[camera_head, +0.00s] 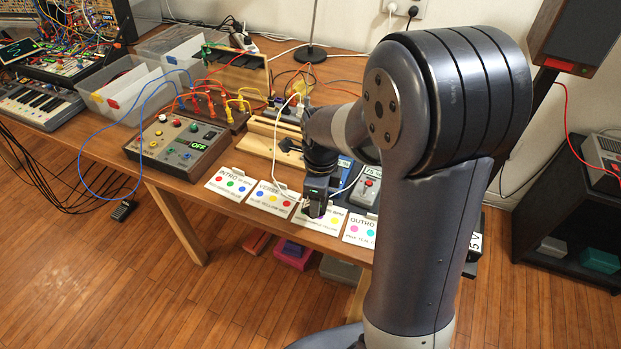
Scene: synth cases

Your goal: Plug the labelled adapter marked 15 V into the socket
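A black block with a white label (476,243) shows at the right edge of my arm. The label reads "5 V", and its left part is hidden behind my arm, so I cannot tell whether it says 15 V. My gripper (317,207) points down over the song cards at the table's front edge. Its fingers are dark and small, and I cannot tell whether they are open or hold anything. A wall socket (407,8) at the top has a plug in it. A power strip (288,112) lies on the table, partly hidden by cables and my arm.
A grey pedal (368,186) with a red knob and white label stands right of my gripper. A control box (178,145) reading OFF, plastic bins (125,92) and a keyboard (40,103) fill the left. Loose cables cross the table (222,163). A dark shelf (560,235) stands at right.

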